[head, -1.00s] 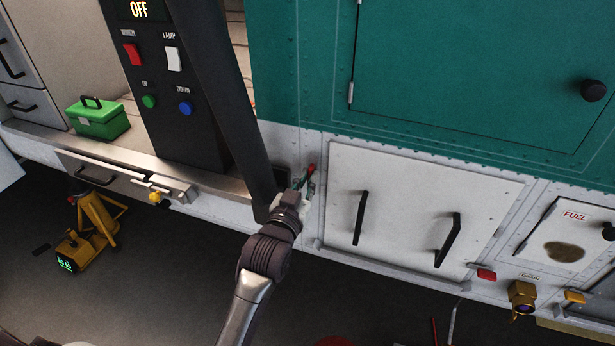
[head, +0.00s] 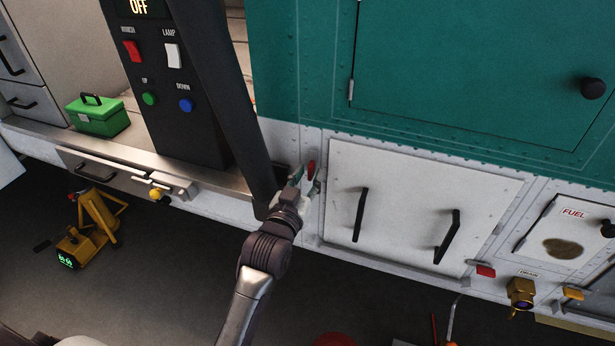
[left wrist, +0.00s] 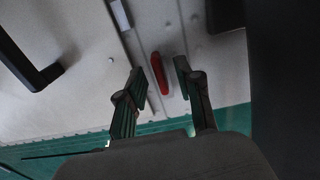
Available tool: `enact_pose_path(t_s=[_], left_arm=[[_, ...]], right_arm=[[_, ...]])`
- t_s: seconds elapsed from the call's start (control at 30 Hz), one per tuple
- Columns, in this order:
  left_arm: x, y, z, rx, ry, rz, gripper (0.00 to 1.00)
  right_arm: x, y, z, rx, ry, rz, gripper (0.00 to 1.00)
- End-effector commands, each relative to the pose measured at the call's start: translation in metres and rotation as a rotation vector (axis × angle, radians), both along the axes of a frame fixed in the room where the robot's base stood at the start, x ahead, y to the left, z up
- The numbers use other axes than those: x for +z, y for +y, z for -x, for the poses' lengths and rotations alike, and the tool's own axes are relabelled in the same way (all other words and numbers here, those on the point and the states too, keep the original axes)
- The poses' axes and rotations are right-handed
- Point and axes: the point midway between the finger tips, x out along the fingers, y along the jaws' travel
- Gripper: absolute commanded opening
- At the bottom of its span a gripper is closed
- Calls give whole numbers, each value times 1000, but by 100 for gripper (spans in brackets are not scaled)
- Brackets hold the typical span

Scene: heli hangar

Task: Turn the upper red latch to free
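The upper red latch (head: 311,170) is on the white lower wall, at the upper left corner of the white panel (head: 410,180). In the left wrist view the red latch (left wrist: 159,73) is a slim bar between the two fingers, with a gap on each side. My left gripper (head: 303,181) is open at the latch, and its open fingers also show in the left wrist view (left wrist: 158,68). A second red latch (head: 486,272) is at the panel's lower right. My right gripper is not in view.
A dark slanted post (head: 225,95) stands just left of my left gripper. Two black handles (head: 360,215) (head: 447,238) stick out of the panel. A control panel with switches (head: 165,75), a green toolbox (head: 98,116) and a yellow jack (head: 88,230) are further left.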

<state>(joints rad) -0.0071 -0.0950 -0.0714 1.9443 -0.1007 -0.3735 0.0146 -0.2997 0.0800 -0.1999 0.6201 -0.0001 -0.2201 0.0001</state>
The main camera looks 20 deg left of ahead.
Motion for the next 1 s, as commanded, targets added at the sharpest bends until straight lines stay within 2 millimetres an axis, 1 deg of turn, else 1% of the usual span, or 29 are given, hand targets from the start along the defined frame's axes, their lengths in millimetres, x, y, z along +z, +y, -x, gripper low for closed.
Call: enact_pose_path(t_s=[0.17,0.27,0.37,0.6,0.7,0.83,1.0], left_arm=[[0,0,2,0,-1,-1,35],[0,0,10,0,-1,-1,35],[-1,1,28,0,1,-1,35],[-1,3,80,0,2,0,35],[-1,3,97,0,3,0,35],[0,4,113,0,1,0,35],[0,4,120,0,0,0,35]], right_arm=[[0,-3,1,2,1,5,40],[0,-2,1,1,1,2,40],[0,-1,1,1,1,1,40],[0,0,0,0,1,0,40],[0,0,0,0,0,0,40],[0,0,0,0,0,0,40],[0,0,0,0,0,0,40]])
